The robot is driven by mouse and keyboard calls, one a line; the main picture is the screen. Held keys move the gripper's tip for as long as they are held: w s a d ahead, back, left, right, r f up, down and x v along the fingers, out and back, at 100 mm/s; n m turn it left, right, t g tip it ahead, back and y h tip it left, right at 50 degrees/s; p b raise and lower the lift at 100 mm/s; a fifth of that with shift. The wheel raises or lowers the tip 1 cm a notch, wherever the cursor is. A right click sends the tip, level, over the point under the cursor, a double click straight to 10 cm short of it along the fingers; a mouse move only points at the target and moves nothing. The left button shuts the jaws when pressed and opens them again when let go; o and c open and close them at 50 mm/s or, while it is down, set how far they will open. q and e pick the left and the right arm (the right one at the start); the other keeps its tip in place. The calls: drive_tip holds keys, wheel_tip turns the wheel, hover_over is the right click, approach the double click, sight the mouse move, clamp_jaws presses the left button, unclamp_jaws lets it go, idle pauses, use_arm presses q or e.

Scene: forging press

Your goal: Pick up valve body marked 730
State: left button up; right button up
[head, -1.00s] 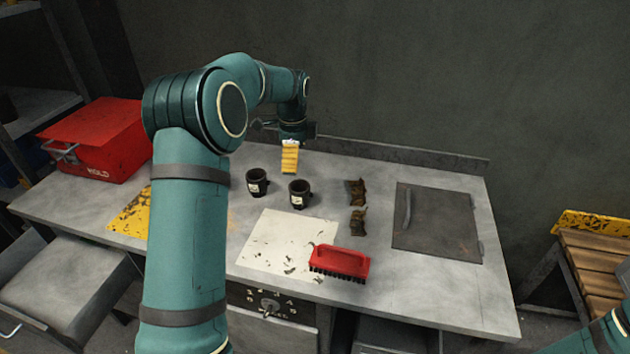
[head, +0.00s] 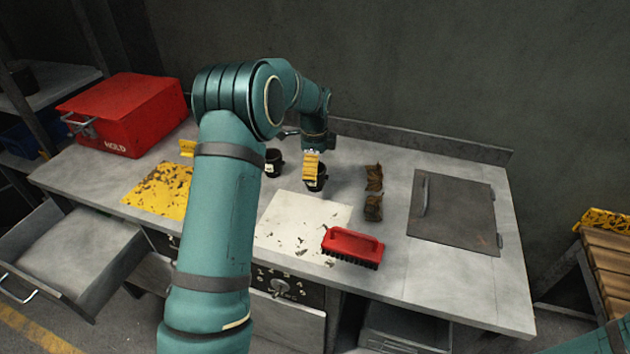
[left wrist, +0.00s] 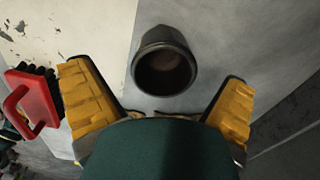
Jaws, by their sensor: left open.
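Two small black cup-shaped bodies with white labels stand upright on the bench. The left one (head: 273,164) stands clear of my gripper; the right one (head: 317,184) is partly hidden behind it. The labels are too small to read, so I cannot tell which is marked 730. My left gripper (head: 312,162) points down at the right body, with its yellow fingers open. In the left wrist view, a black body (left wrist: 163,62) with a round open mouth lies ahead, between and beyond the two spread fingers (left wrist: 157,82). Nothing is held. My right gripper is out of view.
A dark plate (head: 455,213) lies at right. A red box (head: 130,112) and yellow patch (head: 160,190) are left.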

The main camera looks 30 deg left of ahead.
use_arm(q)
drive_tip(key=f, duration=0.4)
drive_tip(key=shift+w+b, duration=0.25)
drive_tip(key=shift+b, duration=0.15)
drive_tip(key=shift+c, duration=0.3)
drive_tip(key=shift+d, duration=0.1)
drive_tip(key=c, duration=1.3)
drive_tip(key=shift+r, duration=0.1)
